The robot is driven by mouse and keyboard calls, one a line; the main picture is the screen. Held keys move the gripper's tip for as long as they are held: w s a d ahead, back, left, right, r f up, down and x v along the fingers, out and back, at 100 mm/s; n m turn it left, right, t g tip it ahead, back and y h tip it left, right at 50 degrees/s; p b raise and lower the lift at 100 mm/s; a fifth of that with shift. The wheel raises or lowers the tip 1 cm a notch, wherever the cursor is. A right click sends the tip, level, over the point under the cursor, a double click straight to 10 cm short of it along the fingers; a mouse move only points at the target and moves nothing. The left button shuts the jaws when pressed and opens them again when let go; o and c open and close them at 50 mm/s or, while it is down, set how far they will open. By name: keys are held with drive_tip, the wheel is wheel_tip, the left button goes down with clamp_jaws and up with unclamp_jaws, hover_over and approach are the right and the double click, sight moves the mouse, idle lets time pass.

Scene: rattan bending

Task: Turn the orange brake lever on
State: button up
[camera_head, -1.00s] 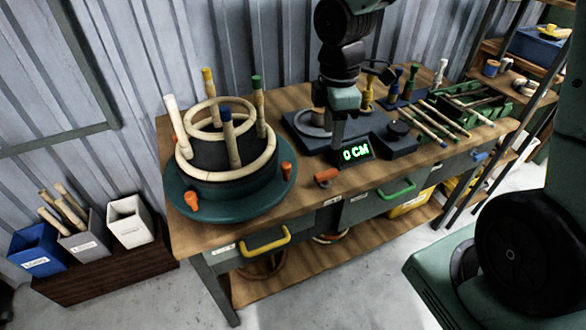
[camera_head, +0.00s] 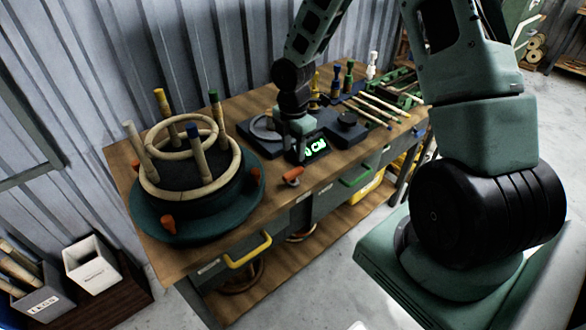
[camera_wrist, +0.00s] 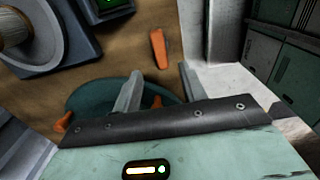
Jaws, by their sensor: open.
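The orange brake lever (camera_head: 292,176) sits at the front edge of the workbench (camera_head: 262,208), right of the teal turntable. In the wrist view the orange lever (camera_wrist: 158,48) lies just beyond my fingertips, apart from them. My gripper (camera_head: 298,142) hangs over the bench behind the lever, by the green "0 CM" display (camera_head: 314,147). The lever's pivot is too small to make out.
The teal turntable (camera_head: 243,201) carries a black drum, pale rattan rings, upright posts and orange pegs (camera_head: 168,223). Yellow (camera_head: 250,252) and green (camera_head: 355,178) drawer handles stick out of the bench front. Bins (camera_head: 90,265) stand at lower left. Bare bench top surrounds the lever.

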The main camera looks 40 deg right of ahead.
sight(293, 171)
wheel_tip(293, 171, down, 8)
drive_tip(key=shift+r, duration=0.15)
idle(0.3)
clamp_jaws()
